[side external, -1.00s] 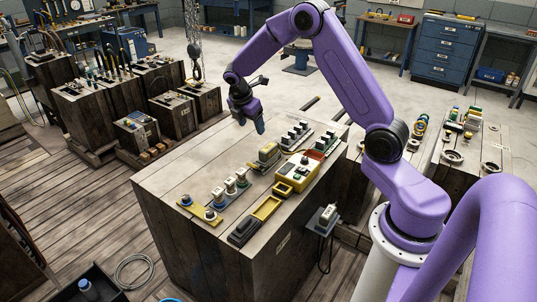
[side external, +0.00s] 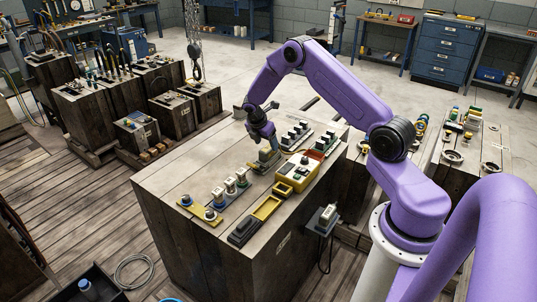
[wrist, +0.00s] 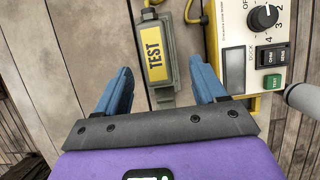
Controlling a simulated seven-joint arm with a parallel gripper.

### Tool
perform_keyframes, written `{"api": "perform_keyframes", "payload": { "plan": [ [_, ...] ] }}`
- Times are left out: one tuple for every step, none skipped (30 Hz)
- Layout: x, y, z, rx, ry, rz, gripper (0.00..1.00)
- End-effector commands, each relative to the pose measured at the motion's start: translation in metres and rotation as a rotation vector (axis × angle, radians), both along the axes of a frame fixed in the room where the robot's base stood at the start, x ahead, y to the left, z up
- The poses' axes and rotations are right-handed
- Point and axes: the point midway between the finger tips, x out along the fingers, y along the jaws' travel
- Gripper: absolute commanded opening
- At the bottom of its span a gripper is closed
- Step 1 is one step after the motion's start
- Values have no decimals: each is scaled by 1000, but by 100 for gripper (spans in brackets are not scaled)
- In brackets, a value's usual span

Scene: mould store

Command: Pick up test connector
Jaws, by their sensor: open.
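The test connector (wrist: 155,58) is a grey-green block with a yellow label reading TEST, lying on the wooden top in the wrist view. In the side external view the connector (side external: 266,157) sits behind the yellow tester, directly under my gripper (side external: 268,143). In the wrist view my gripper (wrist: 160,68) is open, with one blue finger on each side of the connector's line. Gaps show between the fingers and the connector, and it is not held. I cannot tell the exact height of the fingertips above it.
A yellow and cream tester (side external: 298,172) stands close to the right; its dial and buttons (wrist: 268,50) show in the wrist view. A yellow strip with several knobs (side external: 215,207), a yellow frame (side external: 267,208) and a connector row (side external: 298,134) are nearby. The block's left top (side external: 190,165) is clear.

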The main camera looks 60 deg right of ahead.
Motion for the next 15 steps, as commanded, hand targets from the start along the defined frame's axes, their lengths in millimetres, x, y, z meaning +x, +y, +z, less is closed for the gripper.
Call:
{"api": "perform_keyframes", "payload": {
  "plan": [
    [0,-1,-3,0,-1,1,70],
    [0,-2,-5,0,-1,1,70],
    [0,-2,-6,0,-1,1,70],
    [1,-3,-7,-1,0,2,70],
    [1,-3,-8,0,-1,1,70],
    [1,-5,-10,0,-1,1,70],
    [1,-7,-12,0,-1,1,70],
    [2,-8,-15,0,0,0,70],
    [2,-11,-20,0,0,0,70],
    [3,-14,-23,0,0,0,70],
    [4,-16,-27,0,0,1,70],
    [5,-19,-31,0,0,1,70],
    [5,-21,-34,0,0,1,70],
    [5,-22,-38,0,0,1,70],
    [5,-24,-42,0,0,1,70]
  ]
}}
